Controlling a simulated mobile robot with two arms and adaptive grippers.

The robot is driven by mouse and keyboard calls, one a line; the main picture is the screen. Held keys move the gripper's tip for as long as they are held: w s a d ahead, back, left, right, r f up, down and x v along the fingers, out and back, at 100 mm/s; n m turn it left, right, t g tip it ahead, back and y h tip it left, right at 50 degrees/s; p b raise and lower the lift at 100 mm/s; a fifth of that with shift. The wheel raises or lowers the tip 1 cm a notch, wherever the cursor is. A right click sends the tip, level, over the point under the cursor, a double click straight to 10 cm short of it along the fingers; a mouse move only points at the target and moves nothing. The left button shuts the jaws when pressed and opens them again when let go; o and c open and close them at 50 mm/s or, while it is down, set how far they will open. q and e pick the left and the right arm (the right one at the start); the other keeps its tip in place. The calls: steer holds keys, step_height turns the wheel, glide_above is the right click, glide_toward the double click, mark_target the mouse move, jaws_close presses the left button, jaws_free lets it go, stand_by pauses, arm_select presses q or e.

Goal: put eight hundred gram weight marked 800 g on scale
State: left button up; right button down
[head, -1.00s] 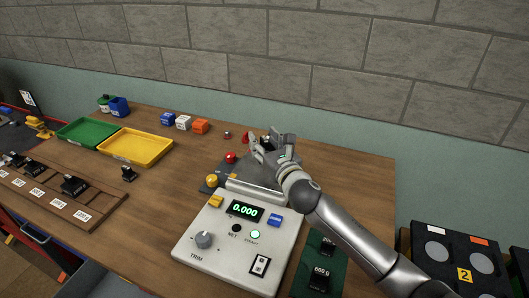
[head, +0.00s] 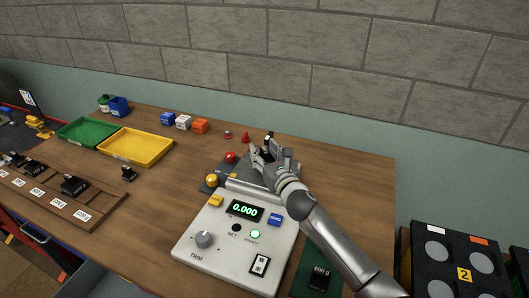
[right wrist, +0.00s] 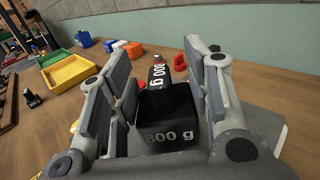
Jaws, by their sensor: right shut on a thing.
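The black 800 g weight (right wrist: 165,125) is between the two fingers of my right gripper (right wrist: 158,95) in the right wrist view, with its label facing the camera. My right gripper also shows in the head view (head: 270,158), over the grey pan (head: 240,170) of the scale, and is shut on the weight. The scale body (head: 205,222) is white with a display (head: 245,210) reading 0.000. Whether the weight touches the pan cannot be told; the gripper hides much of it. My left gripper is not in view.
A black weight (head: 320,278) stands on a green mat right of the scale, beside my right arm. A yellow tray (head: 135,147), a green tray (head: 85,132) and a wooden rack (head: 50,200) of weights lie left.

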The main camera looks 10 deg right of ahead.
steer(key=c, duration=1.2)
jaws_free()
steer(key=shift+f, duration=0.15)
steer(key=o, duration=0.5)
steer(key=shift+c, duration=0.2)
steer(key=shift+r, duration=0.25)
steer(key=s, duration=0.3)
steer(key=s+d, duration=0.1)
steer(key=s, duration=0.3)
steer(key=s+d+b, duration=0.1)
steer(key=s, duration=0.2)
steer(key=shift+s+f, duration=0.1)
steer(key=shift+s, duration=0.05)
steer(key=shift+s+d, duration=0.1)
steer(key=shift+s, duration=0.7)
